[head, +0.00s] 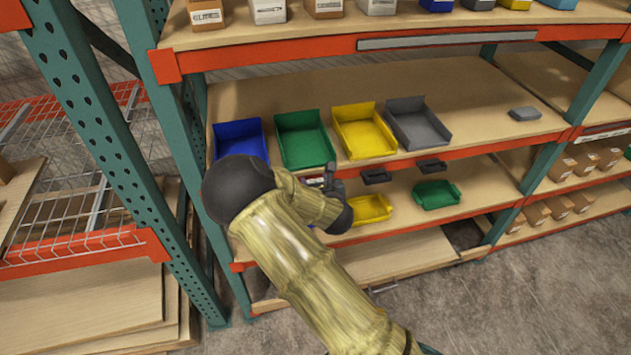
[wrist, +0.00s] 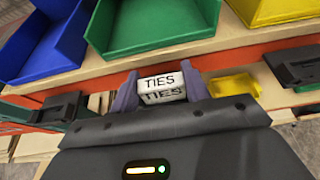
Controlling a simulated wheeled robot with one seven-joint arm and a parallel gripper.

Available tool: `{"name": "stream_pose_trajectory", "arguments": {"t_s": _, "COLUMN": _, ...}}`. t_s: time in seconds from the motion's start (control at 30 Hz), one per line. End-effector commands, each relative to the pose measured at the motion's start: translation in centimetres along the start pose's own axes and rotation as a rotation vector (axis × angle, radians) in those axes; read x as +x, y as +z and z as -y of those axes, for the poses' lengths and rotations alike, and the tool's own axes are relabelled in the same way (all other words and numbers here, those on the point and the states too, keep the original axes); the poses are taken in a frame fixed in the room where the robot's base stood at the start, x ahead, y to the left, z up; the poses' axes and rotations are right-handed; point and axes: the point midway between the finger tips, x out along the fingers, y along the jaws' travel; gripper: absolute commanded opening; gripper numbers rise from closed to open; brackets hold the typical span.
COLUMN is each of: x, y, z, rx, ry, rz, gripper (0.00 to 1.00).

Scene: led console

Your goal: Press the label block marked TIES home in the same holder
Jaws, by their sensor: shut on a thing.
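The white label block marked TIES (wrist: 161,84) is between the two fingers of my gripper (wrist: 161,90) in the wrist view, its lettering upright and facing the camera. My gripper is shut on it at the orange shelf edge, below the green bin (wrist: 150,25). A holder directly behind the block cannot be made out, so I cannot tell how far in the block sits. Dark holders show to the left (wrist: 60,108) and right (wrist: 295,67) of it. In the head view my gripper (head: 333,182) is at the same shelf edge, partly hidden by my arm.
Blue (head: 240,140), green (head: 304,138), yellow (head: 364,130) and grey (head: 418,122) bins stand on the shelf above. Two empty-looking dark holders (head: 376,177) (head: 431,166) are to the right. Smaller yellow (head: 370,209) and green (head: 436,194) bins sit below.

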Motion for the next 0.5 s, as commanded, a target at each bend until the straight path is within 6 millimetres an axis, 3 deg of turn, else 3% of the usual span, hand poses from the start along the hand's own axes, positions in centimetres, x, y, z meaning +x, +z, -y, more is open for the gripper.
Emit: {"name": "stream_pose_trajectory", "arguments": {"t_s": 0.5, "x": 0.22, "y": -0.55, "z": -0.01, "rx": 0.000, "ry": 0.000, "rz": -0.001, "gripper": 0.25}}
